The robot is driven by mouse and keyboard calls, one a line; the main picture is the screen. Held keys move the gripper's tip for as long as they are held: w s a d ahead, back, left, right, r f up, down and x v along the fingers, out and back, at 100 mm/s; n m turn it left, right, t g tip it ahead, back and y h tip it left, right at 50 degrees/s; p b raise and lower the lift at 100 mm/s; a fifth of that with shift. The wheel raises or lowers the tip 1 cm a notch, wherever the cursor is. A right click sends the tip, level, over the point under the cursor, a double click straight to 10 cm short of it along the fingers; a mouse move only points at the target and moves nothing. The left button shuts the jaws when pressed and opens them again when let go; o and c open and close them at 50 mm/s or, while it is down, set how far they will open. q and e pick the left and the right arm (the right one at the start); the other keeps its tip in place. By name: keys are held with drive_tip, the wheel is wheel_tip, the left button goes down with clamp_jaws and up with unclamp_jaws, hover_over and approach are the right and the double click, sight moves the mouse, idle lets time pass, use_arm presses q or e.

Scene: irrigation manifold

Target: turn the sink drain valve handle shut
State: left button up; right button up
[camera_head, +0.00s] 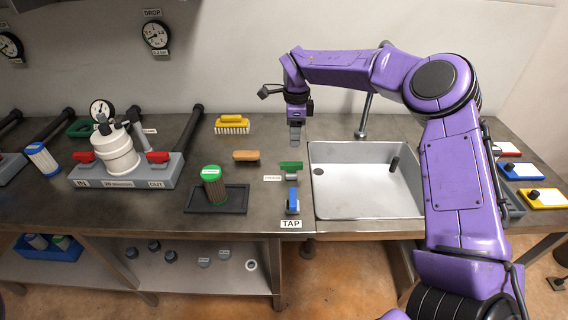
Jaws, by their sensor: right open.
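Two small valves stand on the counter just left of the sink (366,205). The back one has a green handle (291,166) lying left to right, with a small white label (272,178) too small to read. The front one has a blue handle (292,196) pointing towards the front edge, with a "TAP" label (290,224) below it. I cannot tell for sure which is the drain valve; the green one is not marked TAP. My right gripper (295,140) is open and empty, pointing down, above and behind the green handle, apart from it. My left gripper is out of view.
A faucet (366,115) rises behind the sink, close to my right arm. Left of the valves are a brown brush (246,156), a yellow brush (232,124), and a green-topped filter (212,182) on a dark tray (232,203). A white filter housing (115,152) stands further left.

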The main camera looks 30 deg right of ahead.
sight(292, 163)
drive_tip(key=f, duration=0.3)
drive_tip(key=f+p, duration=0.1)
drive_tip(key=f, duration=0.7)
drive_tip(key=shift+w+a+f+p, duration=0.1)
drive_tip(key=shift+w+a+p, duration=0.1)
drive_tip(key=shift+w+p, duration=0.15)
clamp_jaws()
